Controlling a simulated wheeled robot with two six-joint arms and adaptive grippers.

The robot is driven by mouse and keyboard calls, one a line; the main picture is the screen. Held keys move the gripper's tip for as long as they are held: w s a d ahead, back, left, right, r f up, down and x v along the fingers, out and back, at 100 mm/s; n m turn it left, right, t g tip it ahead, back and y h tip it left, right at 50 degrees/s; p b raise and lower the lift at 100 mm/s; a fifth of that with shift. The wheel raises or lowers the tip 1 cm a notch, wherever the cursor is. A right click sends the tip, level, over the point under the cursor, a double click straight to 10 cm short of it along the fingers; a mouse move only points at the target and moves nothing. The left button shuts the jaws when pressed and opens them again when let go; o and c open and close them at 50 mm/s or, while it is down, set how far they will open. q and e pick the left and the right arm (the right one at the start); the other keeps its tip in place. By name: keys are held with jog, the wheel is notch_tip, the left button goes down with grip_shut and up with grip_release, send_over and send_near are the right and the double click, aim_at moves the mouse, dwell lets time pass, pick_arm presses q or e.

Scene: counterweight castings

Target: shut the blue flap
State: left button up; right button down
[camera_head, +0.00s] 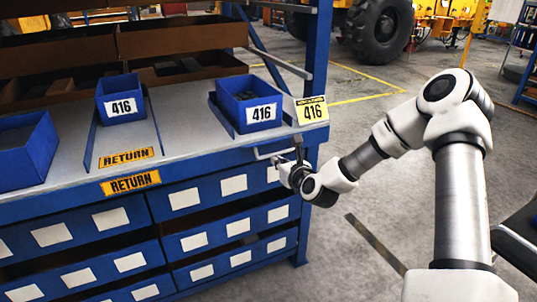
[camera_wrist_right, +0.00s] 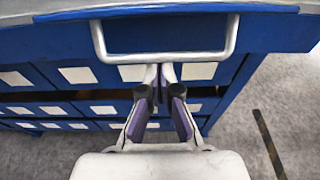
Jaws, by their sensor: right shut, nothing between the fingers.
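A blue panel (camera_wrist_right: 60,42) with a pale U-shaped handle (camera_wrist_right: 165,58) fills the top of the right wrist view; I take it for the blue flap. How far open it stands, I cannot tell. In the head view the handle (camera_head: 270,154) sticks out at the bench's front right corner, under the yellow 416 sign. My right gripper (camera_head: 298,142) is there, shut and empty. In the wrist view its fingertips (camera_wrist_right: 160,72) are together at the handle's bar, near its middle; whether they touch it, I cannot tell. My left gripper is out of view.
Blue bins marked 416 (camera_head: 120,99) (camera_head: 249,104) stand on the grey bench top (camera_head: 185,125), with another blue bin (camera_head: 25,150) at left. Blue drawers (camera_head: 220,241) with white labels are below. A blue post (camera_head: 318,60) rises behind the corner. The floor at right is open.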

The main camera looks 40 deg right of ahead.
jog(key=shift+w+d+r+g+y+p, duration=0.15)
jog(key=shift+w+r+g+y+p, duration=0.2)
jog(key=shift+r+g+p, duration=2)
jog(key=shift+w+d+r+g+y+p, duration=0.15)
jog(key=shift+w+r+g+y+p, duration=0.25)
jog(key=shift+p, duration=3.7)
jog(key=shift+w+d+r+g+y+p, duration=0.2)
jog(key=shift+r+g+p, duration=1.25)
jog(key=shift+p, duration=1.8)
